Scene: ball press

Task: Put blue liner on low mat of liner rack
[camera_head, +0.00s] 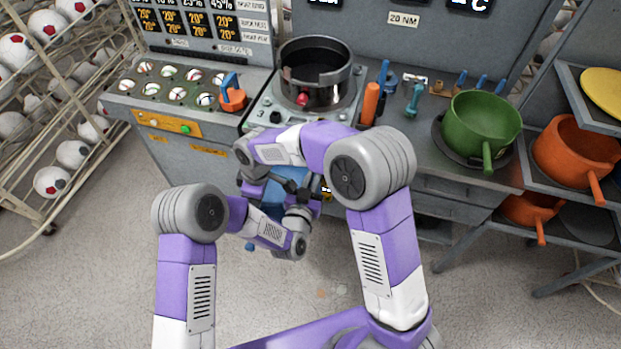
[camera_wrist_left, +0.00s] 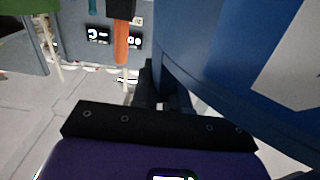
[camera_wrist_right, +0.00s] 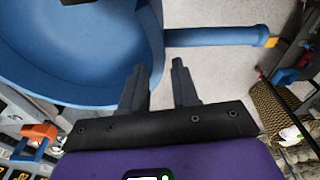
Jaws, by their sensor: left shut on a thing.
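The blue liner (camera_head: 291,177) is a deep round pan, mostly hidden behind my crossed arms in the head view. In the right wrist view the blue liner (camera_wrist_right: 75,75) shows its open bowl, with a straight handle ending in a yellow tip. My left gripper (camera_wrist_left: 162,90) is shut on the liner, whose blue wall fills the right of that view. My right gripper (camera_wrist_right: 160,85) is open, its left finger close to the bowl's rim; contact is unclear. The liner rack (camera_head: 570,95) stands at far right. A dark round mat (camera_head: 590,225) lies on its low shelf.
The rack also holds a yellow liner (camera_head: 604,88), a large orange pot (camera_head: 575,158) and a lower orange pot (camera_head: 530,210). A green pot (camera_head: 480,124) stands on the counter. A metal press drum (camera_head: 316,72) is at centre. A ball rack (camera_head: 60,110) stands left. Floor in front is clear.

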